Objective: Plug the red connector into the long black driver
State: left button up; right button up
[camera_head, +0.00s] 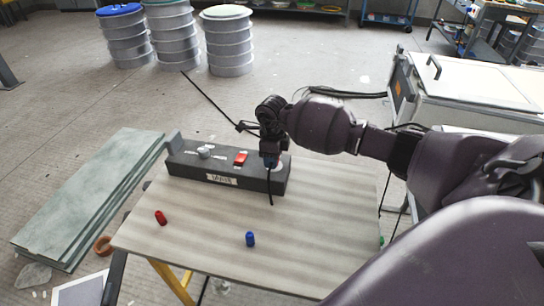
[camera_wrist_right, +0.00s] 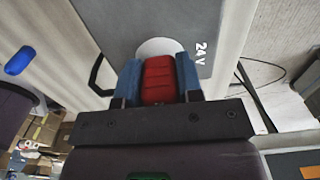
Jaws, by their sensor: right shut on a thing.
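The long black driver (camera_head: 258,181) lies across the far side of the table, with a label on its front. In the right wrist view its grey top (camera_wrist_right: 120,22) shows a white round spot (camera_wrist_right: 152,46) beside the marking "24 V". My right gripper (camera_head: 271,163) is over the driver's right end. Its blue-padded fingers (camera_wrist_right: 158,82) are shut on a red connector (camera_wrist_right: 158,78), which lines up with the white spot in that view. Whether the connector's hidden tip touches or enters the driver, I cannot tell. My left gripper is not in view.
Another red piece (camera_head: 161,217) and a blue connector (camera_head: 250,239) are on the striped table (camera_head: 200,225). A green piece (camera_head: 381,241) is at the right edge. A red block (camera_head: 240,158) and grey knob (camera_head: 204,152) sit on the driver. The table's middle is mostly clear.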

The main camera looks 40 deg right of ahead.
jog(key=shift+f, duration=0.3)
jog(key=o, duration=0.9)
jog(key=shift+o, duration=0.2)
jog(key=shift+r, duration=0.15)
notch_tip(320, 180, up, 10)
jog(key=shift+f+p, duration=0.25)
jog(key=shift+p, duration=0.35)
jog(key=shift+r, duration=0.45)
